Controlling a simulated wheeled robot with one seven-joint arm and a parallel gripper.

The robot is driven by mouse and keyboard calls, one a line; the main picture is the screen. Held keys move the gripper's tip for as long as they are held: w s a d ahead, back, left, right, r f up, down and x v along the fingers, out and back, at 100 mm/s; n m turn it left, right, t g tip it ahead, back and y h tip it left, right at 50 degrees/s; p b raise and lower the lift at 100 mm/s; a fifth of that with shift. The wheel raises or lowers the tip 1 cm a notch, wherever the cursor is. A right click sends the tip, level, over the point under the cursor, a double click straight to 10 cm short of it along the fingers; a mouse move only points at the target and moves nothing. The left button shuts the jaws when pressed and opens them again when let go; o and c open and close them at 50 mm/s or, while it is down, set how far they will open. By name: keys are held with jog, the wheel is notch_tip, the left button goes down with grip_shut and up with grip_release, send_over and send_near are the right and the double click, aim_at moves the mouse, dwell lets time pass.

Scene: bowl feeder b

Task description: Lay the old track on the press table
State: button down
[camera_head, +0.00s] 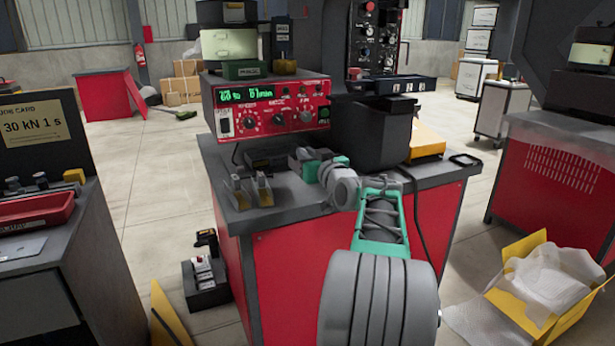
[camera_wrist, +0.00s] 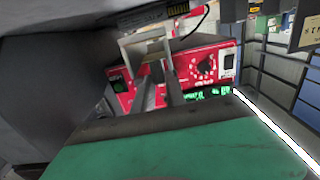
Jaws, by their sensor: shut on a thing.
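My gripper (camera_head: 308,163) is low over the grey top of the central red bench (camera_head: 290,205), in front of the red control unit. In the wrist view my gripper's dark fingers (camera_wrist: 158,78) reach up to a pale grey metal piece and are shut on it. This piece, seemingly the old track (camera_wrist: 148,46), is partly covered by the fingers. In the head view it is too small and hidden to make out, and I cannot tell whether it touches the bench top. I cannot tell for sure which surface is the press table.
The red control unit (camera_head: 268,110) stands behind my gripper. Two small metal blocks with yellowish tops (camera_head: 240,195) stand on the bench's left corner. A black block-shaped machine (camera_head: 372,132) stands to the right. The bench's front edge is partly bare.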

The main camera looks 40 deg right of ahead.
jog(key=shift+w+d+f, duration=0.25)
jog(key=shift+d+f, duration=0.05)
jog(key=shift+f, duration=0.15)
jog(key=shift+w+d+f, duration=0.25)
jog(key=shift+d+f, duration=0.05)
jog(key=shift+f, duration=0.15)
jog(key=shift+w+d+f+b, duration=0.1)
jog(key=shift+f+b, duration=0.5)
jog(key=shift+f, duration=1.05)
jog(key=shift+f, duration=0.1)
jog(key=shift+f, duration=0.2)
jog(key=c, duration=1.4)
grip_release()
jog(key=shift+o, duration=0.2)
jog(key=shift+r, duration=0.1)
jog(key=shift+r, duration=0.3)
jog(key=p+v, duration=0.1)
jog(key=v, duration=1.1)
